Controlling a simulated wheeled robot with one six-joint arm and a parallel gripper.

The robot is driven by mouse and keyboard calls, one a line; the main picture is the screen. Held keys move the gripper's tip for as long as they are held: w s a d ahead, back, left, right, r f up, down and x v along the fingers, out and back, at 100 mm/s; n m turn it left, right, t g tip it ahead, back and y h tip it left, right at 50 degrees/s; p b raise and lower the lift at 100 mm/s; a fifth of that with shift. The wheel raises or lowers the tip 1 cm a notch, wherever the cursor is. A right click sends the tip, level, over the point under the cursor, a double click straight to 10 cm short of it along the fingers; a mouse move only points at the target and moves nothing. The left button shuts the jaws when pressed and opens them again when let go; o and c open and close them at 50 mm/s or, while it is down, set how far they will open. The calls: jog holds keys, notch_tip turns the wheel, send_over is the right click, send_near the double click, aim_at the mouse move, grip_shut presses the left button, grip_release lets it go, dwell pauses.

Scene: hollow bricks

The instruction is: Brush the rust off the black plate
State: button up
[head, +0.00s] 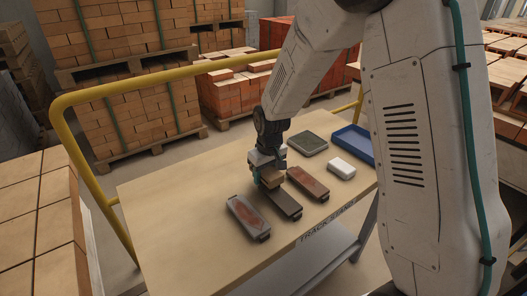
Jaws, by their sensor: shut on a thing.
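The black plate (283,204) lies on the cart's table top, between a grey plate with a rust-red patch (247,217) and a plate mostly covered in rust-brown (307,184). My gripper (268,175) is shut on a tan block that looks like a brush (272,182), over the far end of the black plate. I cannot tell whether the brush touches the plate. The gripper and brush hide the plate's far end. On its visible near part I make out no clear rust.
A white block (341,168), a dark grey-green pad (308,144) and a blue tray (355,146) stand to the right and behind on the table (180,208). A yellow rail (165,74) runs around the back and left. The table's left side is clear.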

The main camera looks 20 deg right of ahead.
notch_tip(320, 180, up, 2)
jog(key=shift+r, duration=0.25)
jog(key=shift+a+r, duration=0.15)
jog(key=shift+r, duration=2.55)
jog(key=shift+s, duration=0.2)
